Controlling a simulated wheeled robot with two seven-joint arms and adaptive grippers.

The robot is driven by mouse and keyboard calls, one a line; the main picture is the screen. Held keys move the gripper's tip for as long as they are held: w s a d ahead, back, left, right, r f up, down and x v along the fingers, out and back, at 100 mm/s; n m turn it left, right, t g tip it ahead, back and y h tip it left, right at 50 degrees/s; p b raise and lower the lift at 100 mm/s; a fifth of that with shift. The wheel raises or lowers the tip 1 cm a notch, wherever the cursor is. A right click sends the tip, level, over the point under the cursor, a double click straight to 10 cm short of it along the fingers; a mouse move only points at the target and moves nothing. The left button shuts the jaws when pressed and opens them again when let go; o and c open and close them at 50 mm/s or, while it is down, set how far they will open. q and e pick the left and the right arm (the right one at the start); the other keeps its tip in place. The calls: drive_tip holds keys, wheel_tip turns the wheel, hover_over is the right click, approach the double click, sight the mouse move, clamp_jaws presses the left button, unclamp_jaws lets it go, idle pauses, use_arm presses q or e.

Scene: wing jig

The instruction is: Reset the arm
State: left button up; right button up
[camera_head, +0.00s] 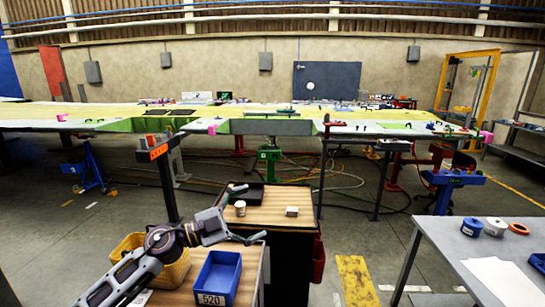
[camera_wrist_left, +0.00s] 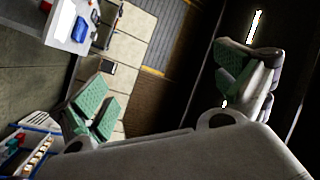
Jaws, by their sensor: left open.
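My left arm (camera_head: 155,258) comes in from the lower left of the head view. Its gripper (camera_head: 250,213) is open, with the fingers spread apart above the small wooden-topped work surface. In the left wrist view the two green-padded fingers of this gripper (camera_wrist_left: 172,92) stand wide apart with nothing between them. A small pale cup (camera_head: 240,208) appears between the fingers in the head view; I cannot tell how far beneath them it is. My right gripper is not in view.
A dark cabinet with a wooden top (camera_head: 272,218) bears a small pale block (camera_head: 292,211) and a black tray (camera_head: 246,191). A blue bin (camera_head: 218,278) and a yellow basket (camera_head: 172,272) stand close to my left arm. A grey table (camera_head: 460,262) is at the right.

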use_arm(q)
drive_tip(key=w+a+f+n+t+y, duration=0.2)
drive_tip(key=a+f+n+t+y, duration=0.3)
drive_tip(key=a+n+t+y, duration=0.85)
drive_tip(key=s+a+f+n+g+y, duration=0.1)
drive_tip(key=s+f+n+g+y, duration=0.1)
drive_tip(key=f+n+g, duration=0.3)
drive_tip(key=s+a+f+n+g+y, duration=0.1)
drive_tip(key=s+f+n+y, duration=0.15)
drive_tip(key=f, duration=0.45)
drive_tip(key=s+a+f+g, duration=0.1)
drive_tip(key=s+f+g, duration=0.5)
drive_tip(key=s+f, duration=0.45)
drive_tip(key=s+a+f+g, duration=0.1)
drive_tip(key=s+f+g, duration=0.55)
drive_tip(key=s, duration=0.65)
wheel_tip(320, 180, down, 34)
drive_tip(key=s+g, duration=0.1)
drive_tip(key=s, duration=0.2)
drive_tip(key=s+a+f, duration=0.1)
drive_tip(key=s+f, duration=0.8)
drive_tip(key=s, duration=0.2)
drive_tip(key=s+a+f+m+g, duration=0.1)
drive_tip(key=s+a+f, duration=0.1)
drive_tip(key=s+f, duration=0.8)
drive_tip(key=shift+s+a+f, duration=0.3)
drive_tip(key=shift+s, duration=0.25)
